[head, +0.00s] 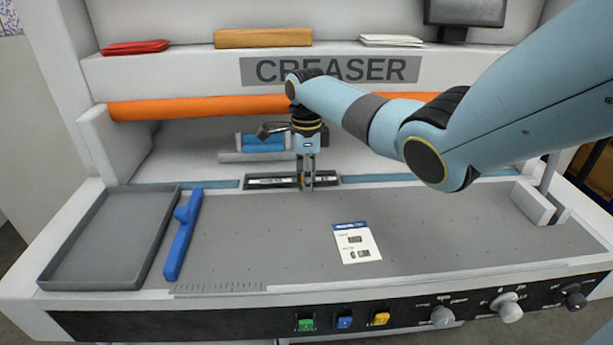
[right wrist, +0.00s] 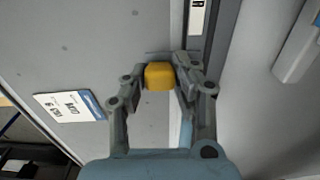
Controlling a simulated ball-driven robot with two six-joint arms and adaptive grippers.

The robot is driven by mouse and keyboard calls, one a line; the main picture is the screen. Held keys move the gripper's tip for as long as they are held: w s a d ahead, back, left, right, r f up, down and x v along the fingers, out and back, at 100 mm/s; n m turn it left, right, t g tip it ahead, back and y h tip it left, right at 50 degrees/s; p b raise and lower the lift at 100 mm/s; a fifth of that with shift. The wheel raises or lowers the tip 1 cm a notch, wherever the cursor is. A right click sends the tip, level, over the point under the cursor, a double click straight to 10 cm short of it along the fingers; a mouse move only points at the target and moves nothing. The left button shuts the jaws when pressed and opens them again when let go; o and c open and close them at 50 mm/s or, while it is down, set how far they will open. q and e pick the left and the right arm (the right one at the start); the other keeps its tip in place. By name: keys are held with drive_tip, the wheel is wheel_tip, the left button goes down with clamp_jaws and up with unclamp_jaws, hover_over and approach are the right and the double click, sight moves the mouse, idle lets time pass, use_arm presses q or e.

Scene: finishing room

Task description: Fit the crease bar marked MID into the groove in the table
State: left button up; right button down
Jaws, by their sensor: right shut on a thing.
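My right gripper (head: 306,184) points down at the back of the table, over the groove line. In the right wrist view its fingers (right wrist: 161,72) are shut on a yellow block-like grip (right wrist: 159,76). A dark bar with a pale label (head: 268,182) lies along the groove (head: 215,184), right at the gripper; its label is too small to read. The dark strip and label (right wrist: 199,18) also show in the right wrist view. I cannot tell whether the bar is fully seated or whether the yellow grip belongs to it. My left gripper is out of view.
A grey tray (head: 58,272) and a blue tool (head: 182,236) lie at the left. A white card (head: 357,243) lies on the grey table (head: 270,235). An orange roller (head: 190,107) crosses behind; a white block (head: 533,203) stands at right. Buttons and knobs line the front.

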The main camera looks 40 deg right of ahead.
drive_tip(key=shift+f, duration=0.65)
idle(0.8)
drive_tip(key=c, duration=1)
unclamp_jaws()
drive_tip(key=shift+o, duration=0.2)
wheel_tip(320, 180, up, 12)
drive_tip(key=shift+s+f, duration=0.1)
